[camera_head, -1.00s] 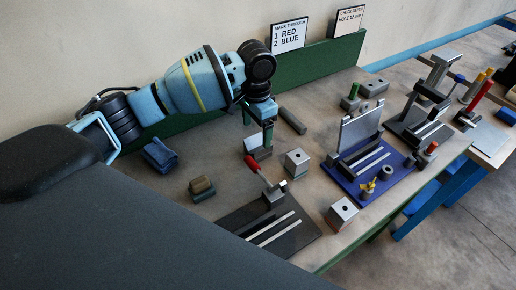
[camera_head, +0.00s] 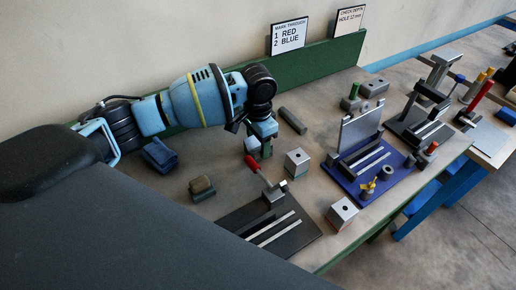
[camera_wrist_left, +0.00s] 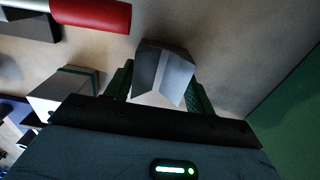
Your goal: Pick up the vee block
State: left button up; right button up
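The grey block between my left gripper's fingers, which I take to be the vee block, shows in the left wrist view (camera_wrist_left: 165,75) with a lighter band across its faces. In the head view it is mostly hidden by the gripper. My left gripper (camera_head: 260,147) is low over the bench, its green fingers on either side of the block. In the left wrist view the fingers (camera_wrist_left: 160,95) sit close to its sides; I cannot tell whether they press on it. My right gripper is not in view.
A red-handled clamp fixture (camera_head: 273,197) stands just in front of the gripper. A grey block (camera_head: 297,163) is to its right, a dark bar (camera_head: 292,121) behind. A blue fixture (camera_head: 368,172) stands farther right. A green rail (camera_head: 315,62) runs along the back.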

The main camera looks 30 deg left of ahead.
aim_at(258, 148)
pick_arm(q)
grip_shut()
jog(key=shift+r, duration=0.1)
jog(key=shift+w, duration=0.1)
notch_tip(258, 148, up, 10)
jog(key=shift+p, duration=0.35)
